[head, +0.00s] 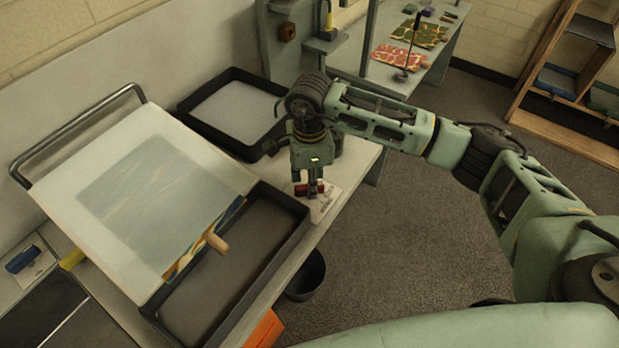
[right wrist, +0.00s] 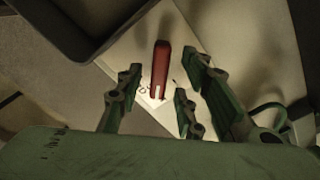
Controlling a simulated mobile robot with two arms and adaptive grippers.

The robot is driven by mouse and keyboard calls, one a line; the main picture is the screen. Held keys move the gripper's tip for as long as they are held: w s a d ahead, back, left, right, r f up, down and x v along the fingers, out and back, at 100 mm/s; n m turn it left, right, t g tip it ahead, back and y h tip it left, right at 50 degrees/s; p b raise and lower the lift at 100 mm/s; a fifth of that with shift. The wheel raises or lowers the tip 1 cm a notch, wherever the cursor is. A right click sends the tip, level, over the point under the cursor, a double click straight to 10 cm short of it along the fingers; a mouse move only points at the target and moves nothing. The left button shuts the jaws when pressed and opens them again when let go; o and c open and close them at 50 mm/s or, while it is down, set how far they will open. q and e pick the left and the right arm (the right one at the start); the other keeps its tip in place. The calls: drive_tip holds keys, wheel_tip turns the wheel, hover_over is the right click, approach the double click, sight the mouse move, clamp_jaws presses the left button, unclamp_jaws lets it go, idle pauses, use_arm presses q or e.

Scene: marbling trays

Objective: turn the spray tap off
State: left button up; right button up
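A red lever-like handle (head: 317,186) sits on a white label card (head: 326,205) at the front edge of the bench, beside the tray corner. It also shows in the right wrist view (right wrist: 161,68). A blue handle (head: 22,259) on another white card lies at the far left. The card print is too small to read, so I cannot tell which is the spray tap. My right gripper (head: 307,188) points down over the red handle. Its fingers (right wrist: 160,85) are apart, with the handle between and beyond them. I cannot tell whether they touch it. My left gripper is not in view.
A dark tray (head: 285,205) holds a tilted board (head: 90,165) with a marbled sheet. Another black-rimmed tray (head: 240,77) stands behind. A dark bucket (head: 306,278) is on the floor below the bench. A wooden rack (head: 560,125) stands at the right; the floor between is clear.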

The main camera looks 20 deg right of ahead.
drive_tip(key=shift+f, duration=0.35)
clamp_jaws()
drive_tip(key=shift+f+b, duration=0.1)
drive_tip(key=shift+b, duration=0.45)
drive_tip(key=n+b, duration=0.6)
drive_tip(key=b, duration=0.2)
drive_tip(key=shift+f+b, duration=0.15)
drive_tip(key=shift+b, duration=0.2)
drive_tip(key=shift+r+n+b, duration=0.25)
drive_tip(key=shift+n+b, duration=1.25)
